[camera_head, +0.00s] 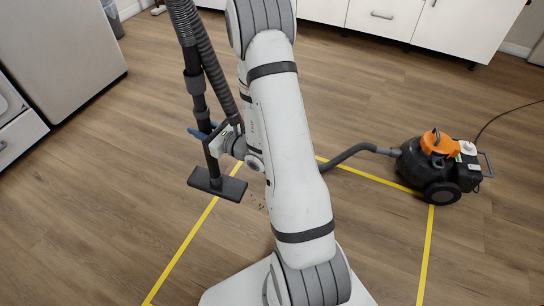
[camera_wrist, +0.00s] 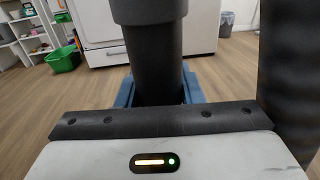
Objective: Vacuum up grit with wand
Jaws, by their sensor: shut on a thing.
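My gripper (camera_head: 207,133) is shut on the black vacuum wand (camera_head: 196,85). The wand stands close to upright, with its flat dark floor head (camera_head: 217,184) low at or just above the wood floor; I cannot tell if it touches. In the wrist view the wand tube (camera_wrist: 155,72) sits between my blue fingers (camera_wrist: 158,88). Small brown specks of grit (camera_head: 257,199) lie on the floor to the right of the head, close to my arm, which may hide more. The black and orange vacuum (camera_head: 428,172) stands at the right.
A ribbed hose (camera_head: 350,155) runs from the vacuum behind my arm. Yellow tape lines (camera_head: 182,248) mark the floor. White cabinets (camera_head: 400,22) stand at the back. A green bin (camera_wrist: 62,60) is at the left in the wrist view. Floor left of the wand is clear.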

